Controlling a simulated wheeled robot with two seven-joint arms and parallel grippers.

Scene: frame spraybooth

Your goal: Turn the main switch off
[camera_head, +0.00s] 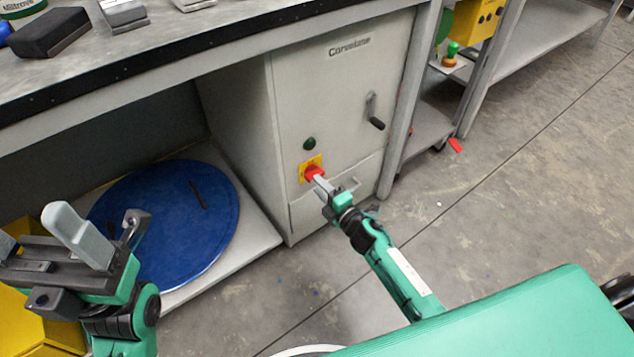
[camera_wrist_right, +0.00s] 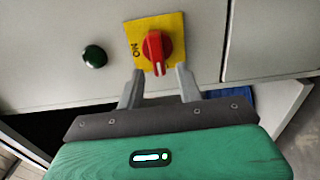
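The main switch is a red rotary knob (camera_head: 314,173) on a yellow plate (camera_head: 305,162), on the front of the light grey cabinet. In the right wrist view the knob (camera_wrist_right: 157,50) has a white mark pointing down towards my gripper. The letters ON show on the left of its yellow plate (camera_wrist_right: 174,24). My right gripper (camera_wrist_right: 160,76) is open, its two fingertips apart just below the knob, one towards each side; it is not closed on it. In the head view my right gripper (camera_head: 322,184) reaches up to the knob. My left gripper (camera_head: 98,222) is open and empty.
A green round button (camera_head: 309,144) sits above the switch, and a black crank handle (camera_head: 376,123) to its right. A workbench top (camera_head: 190,40) overhangs the cabinet. A blue disc (camera_head: 165,240) lies on the low shelf. The floor (camera_head: 480,190) at right is mostly clear.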

